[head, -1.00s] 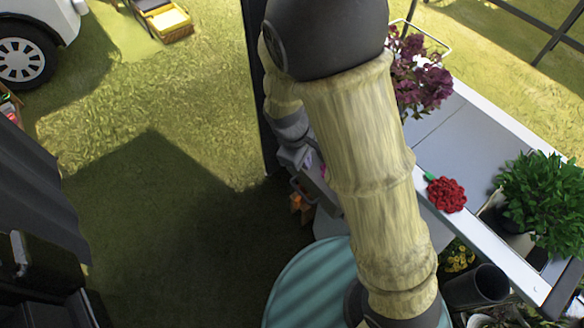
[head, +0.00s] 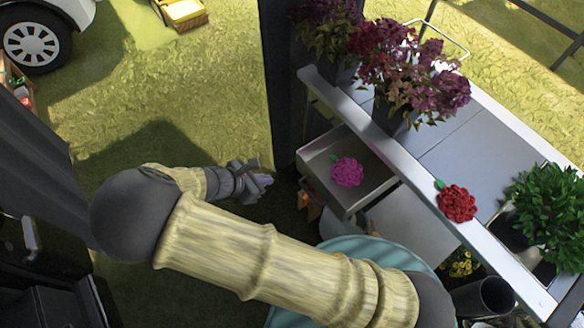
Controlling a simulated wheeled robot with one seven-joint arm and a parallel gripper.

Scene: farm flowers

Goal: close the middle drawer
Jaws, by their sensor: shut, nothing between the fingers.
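A grey drawer (head: 376,180) stands pulled out from under the grey table (head: 470,150). A magenta flower (head: 347,171) with a green stem lies inside it. No other drawer shows clearly, so I cannot tell its place in the row. My gripper (head: 268,181) is shut and empty, a little to the left of the drawer's front and apart from it. My own arm crosses the lower middle of the head view and hides part of the ground below the drawer.
A red flower (head: 457,203) lies on the table's edge. Purple potted flowers (head: 410,75) and a green leafy plant (head: 548,205) stand on the table. A dark post (head: 292,90) rises behind the drawer.

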